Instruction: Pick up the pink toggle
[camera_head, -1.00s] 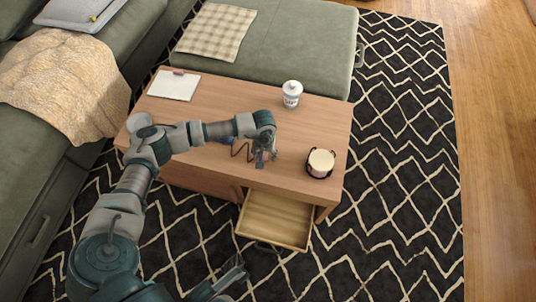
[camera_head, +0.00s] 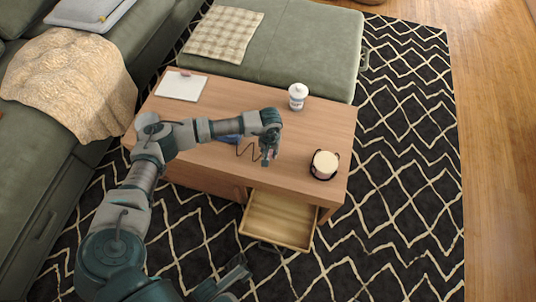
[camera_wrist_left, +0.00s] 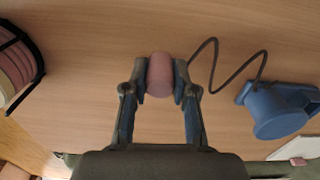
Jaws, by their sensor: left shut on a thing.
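The pink toggle (camera_wrist_left: 160,75) is a small rounded pink piece in the left wrist view. It sits between the two fingertips of my left gripper (camera_wrist_left: 160,88), which is shut on it. In the head view my left gripper (camera_head: 268,158) points down at the wooden table (camera_head: 310,135), near its front edge; the toggle is mostly hidden there. I cannot tell whether the toggle touches the tabletop. A dark zigzag cord (camera_wrist_left: 222,72) runs from beside the toggle to a blue object (camera_wrist_left: 280,108). Part of what may be my right gripper (camera_head: 234,275) shows low in the head view.
A round holder with pale discs (camera_head: 324,164) stands right of the gripper. A white lidded cup (camera_head: 298,96) and a white pad (camera_head: 181,86) are farther back. An open drawer (camera_head: 283,222) sticks out below the table front.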

